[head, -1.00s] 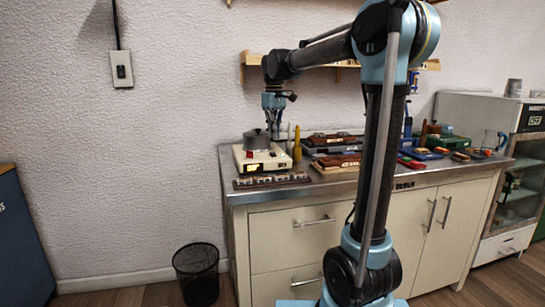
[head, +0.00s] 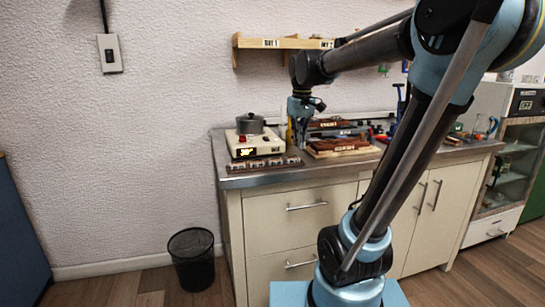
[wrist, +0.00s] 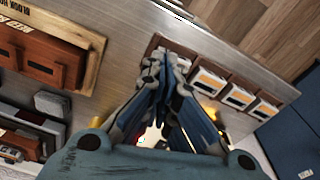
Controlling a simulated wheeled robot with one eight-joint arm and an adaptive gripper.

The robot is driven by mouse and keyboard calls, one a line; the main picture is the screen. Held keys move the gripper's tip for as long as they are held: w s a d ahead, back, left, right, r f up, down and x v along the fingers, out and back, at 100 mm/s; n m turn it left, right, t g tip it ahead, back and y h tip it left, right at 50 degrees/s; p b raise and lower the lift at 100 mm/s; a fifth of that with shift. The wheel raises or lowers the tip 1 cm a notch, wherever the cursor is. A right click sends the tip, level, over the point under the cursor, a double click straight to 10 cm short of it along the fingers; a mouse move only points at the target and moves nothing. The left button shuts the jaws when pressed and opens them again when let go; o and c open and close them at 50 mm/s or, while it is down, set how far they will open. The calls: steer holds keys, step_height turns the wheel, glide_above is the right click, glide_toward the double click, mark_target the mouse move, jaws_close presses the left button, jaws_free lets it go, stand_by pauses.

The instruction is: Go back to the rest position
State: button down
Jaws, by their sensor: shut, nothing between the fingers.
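My gripper (head: 301,138) points down over the left part of the worktop, just right of the hot plate in the head view. In the wrist view my gripper's fingers (wrist: 165,62) come together at the tips, with nothing visible between them. My arm reaches up and across from the right of the head view. No mark of a rest position shows.
The hot plate (head: 246,144) carries a grey pot (head: 250,124). A rack of white blocks (head: 264,164) lies along the worktop's front edge; it also shows in the wrist view (wrist: 237,97). Brown blocks on a board (head: 340,147) stand right. A bin (head: 191,260) is on the floor.

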steer(key=s+d+f+m, duration=0.2)
steer(key=s+d+f, duration=0.3)
steer(key=s+f, duration=0.5)
steer(key=s+d+f+m+t, duration=0.1)
steer(key=s+d+f+m, duration=0.2)
steer(key=s+f, duration=0.7)
steer(key=shift+d+f+m, duration=0.3)
steer(key=shift+d+f, duration=0.2)
steer(key=shift+d, duration=0.4)
steer(key=shift+w, duration=0.1)
steer(key=shift+w+f, duration=0.2)
steer(key=shift+w, duration=0.25)
